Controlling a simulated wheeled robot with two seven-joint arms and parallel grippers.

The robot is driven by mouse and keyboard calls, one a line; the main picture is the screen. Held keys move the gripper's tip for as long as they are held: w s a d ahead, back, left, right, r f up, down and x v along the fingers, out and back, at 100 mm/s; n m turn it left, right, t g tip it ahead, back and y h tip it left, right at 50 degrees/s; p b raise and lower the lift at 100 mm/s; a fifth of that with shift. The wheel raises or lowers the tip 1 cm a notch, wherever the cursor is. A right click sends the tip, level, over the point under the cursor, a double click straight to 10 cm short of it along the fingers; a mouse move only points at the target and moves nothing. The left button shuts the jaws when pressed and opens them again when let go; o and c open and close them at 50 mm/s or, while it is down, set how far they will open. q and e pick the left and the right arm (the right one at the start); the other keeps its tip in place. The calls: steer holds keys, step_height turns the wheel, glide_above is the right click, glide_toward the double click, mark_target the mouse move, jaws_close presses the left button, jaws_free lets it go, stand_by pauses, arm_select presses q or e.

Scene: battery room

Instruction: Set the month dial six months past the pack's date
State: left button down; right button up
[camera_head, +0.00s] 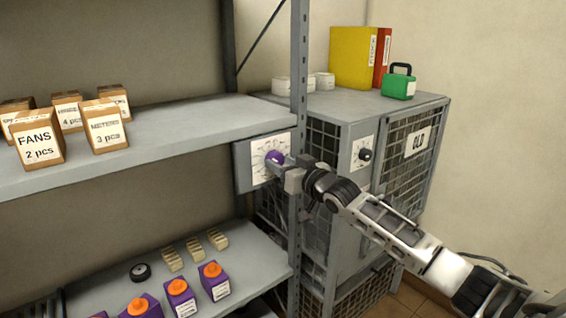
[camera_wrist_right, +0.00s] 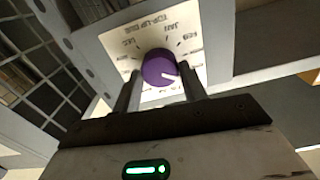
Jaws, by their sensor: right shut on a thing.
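The month dial is a purple knob (camera_head: 274,158) on a white dial face (camera_head: 262,148), fixed to a grey box at the shelf post. My right gripper (camera_head: 285,165) reaches it from the right and is shut on the knob. In the right wrist view the fingers (camera_wrist_right: 160,90) lie on either side of the purple knob (camera_wrist_right: 160,67). A white pointer mark on the knob points to the lower right. TOP-UP DUE, JAN, FEB and DEC show on the face; the lower labels are hidden. Purple packs with orange caps (camera_head: 180,296) stand on the lower shelf, labels unreadable. My left gripper is out of view.
A mesh cabinet marked OLD (camera_head: 418,142) stands at the right with a black knob (camera_head: 365,154) on a white plate. A green case (camera_head: 398,86) and binders (camera_head: 355,58) sit on top. Labelled boxes (camera_head: 38,138) stand on the upper shelf (camera_head: 170,138).

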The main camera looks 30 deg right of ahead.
steer(key=n+p, duration=0.1)
steer(key=n, duration=0.3)
steer(key=shift+n+p, duration=0.3)
steer(key=shift+n, duration=1.8)
steer(key=o, duration=1)
steer(key=shift+c, duration=0.2)
steer(key=s+d+b, duration=0.1)
steer(key=s+b, duration=0.1)
steer(key=s, duration=1.4)
